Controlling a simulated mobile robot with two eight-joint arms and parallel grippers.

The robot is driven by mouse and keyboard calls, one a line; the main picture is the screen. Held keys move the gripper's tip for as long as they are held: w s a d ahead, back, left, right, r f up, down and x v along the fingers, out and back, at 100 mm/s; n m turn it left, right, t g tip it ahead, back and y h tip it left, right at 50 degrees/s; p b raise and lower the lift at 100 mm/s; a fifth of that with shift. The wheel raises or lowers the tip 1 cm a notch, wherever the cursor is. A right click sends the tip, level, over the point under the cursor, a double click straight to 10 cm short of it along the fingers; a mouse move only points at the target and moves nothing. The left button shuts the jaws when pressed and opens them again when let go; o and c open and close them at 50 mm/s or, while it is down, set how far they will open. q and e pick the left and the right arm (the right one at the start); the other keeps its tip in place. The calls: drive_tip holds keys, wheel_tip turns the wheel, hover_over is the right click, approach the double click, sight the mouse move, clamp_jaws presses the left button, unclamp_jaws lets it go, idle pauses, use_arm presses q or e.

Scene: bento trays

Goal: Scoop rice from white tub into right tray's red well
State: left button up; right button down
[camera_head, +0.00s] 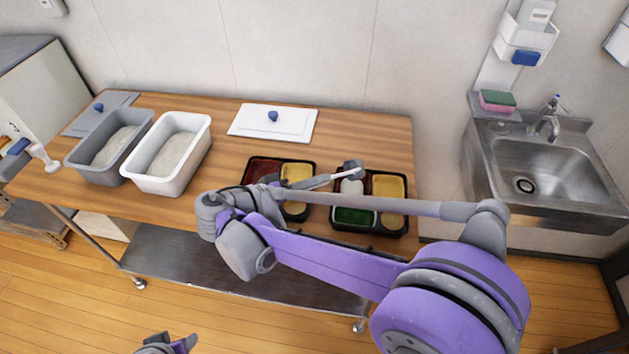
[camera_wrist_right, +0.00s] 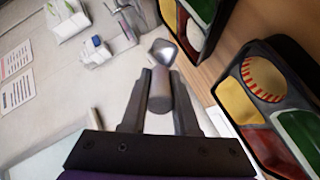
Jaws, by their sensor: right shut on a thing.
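The white tub (camera_head: 203,130) stands on the wooden table with white rice (camera_head: 174,153) in it. The right tray (camera_head: 408,200) is black with coloured wells. A white mound (camera_head: 351,187) shows in its back-left well, with red beside it. My right gripper (camera_head: 318,182) is shut on the grey handle (camera_wrist_right: 160,90) of a scoop. The scoop's head (camera_head: 352,166) is over the back-left of the right tray; it also shows in the wrist view (camera_wrist_right: 163,51). Whether rice is in it I cannot tell. Part of what looks like my left gripper (camera_head: 166,346) shows at the bottom edge.
A left tray (camera_head: 312,175) sits beside the right one, partly hidden by my right arm. A grey tub (camera_head: 83,145) with rice stands left of the white tub. A white lid (camera_head: 250,120) lies behind. A sink (camera_head: 540,165) is at the right.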

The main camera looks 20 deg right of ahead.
wheel_tip(320, 180, up, 5)
drive_tip(key=p, duration=0.3)
drive_tip(key=shift+r+p, duration=0.1)
drive_tip(key=shift+p, duration=0.3)
